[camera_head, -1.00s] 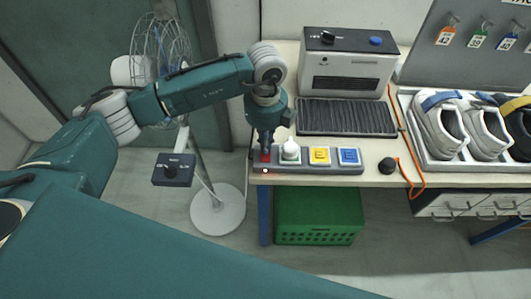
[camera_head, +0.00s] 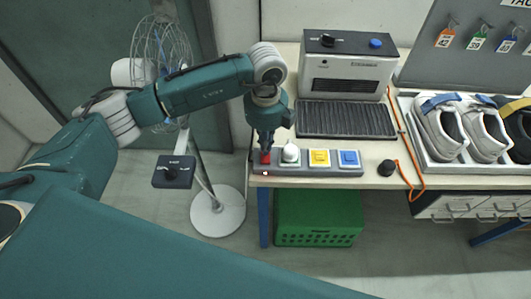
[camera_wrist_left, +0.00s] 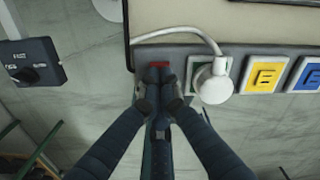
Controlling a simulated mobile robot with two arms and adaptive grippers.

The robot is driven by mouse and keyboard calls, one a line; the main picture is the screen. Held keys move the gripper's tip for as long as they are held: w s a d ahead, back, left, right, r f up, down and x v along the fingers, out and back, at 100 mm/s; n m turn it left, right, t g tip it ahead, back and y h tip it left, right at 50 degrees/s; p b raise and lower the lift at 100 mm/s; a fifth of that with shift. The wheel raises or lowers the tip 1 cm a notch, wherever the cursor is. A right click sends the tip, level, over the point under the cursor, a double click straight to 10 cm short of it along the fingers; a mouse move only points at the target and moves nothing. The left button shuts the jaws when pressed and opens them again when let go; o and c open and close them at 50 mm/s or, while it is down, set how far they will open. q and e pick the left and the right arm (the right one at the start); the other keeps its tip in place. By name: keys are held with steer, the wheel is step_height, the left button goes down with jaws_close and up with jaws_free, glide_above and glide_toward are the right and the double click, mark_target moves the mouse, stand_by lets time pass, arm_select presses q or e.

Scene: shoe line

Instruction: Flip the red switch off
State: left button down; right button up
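The red switch (camera_head: 264,157) sits at the left end of a grey power strip (camera_head: 310,170) along the table's front left edge. A small lit indicator (camera_head: 265,173) shows below it. In the left wrist view the red switch (camera_wrist_left: 159,65) shows just beyond my fingertips. My left gripper (camera_head: 265,150) points down right at the switch and covers part of it. In the wrist view its fingertips (camera_wrist_left: 159,92) are close together with nothing seen between them. Whether they touch the switch I cannot tell. My right gripper is not in view.
A white plug (camera_head: 290,152) with a cord stands right beside the switch. A yellow socket (camera_head: 319,157) and a blue socket (camera_head: 349,158) follow. A black knob (camera_head: 387,168), a heater box (camera_head: 346,65) and shoes (camera_head: 437,127) are further right. A fan stand (camera_head: 217,212) is left.

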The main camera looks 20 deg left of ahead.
arm_select(q)
steer(key=shift+r+p, duration=1.5)
steer(key=shift+r, duration=1.3)
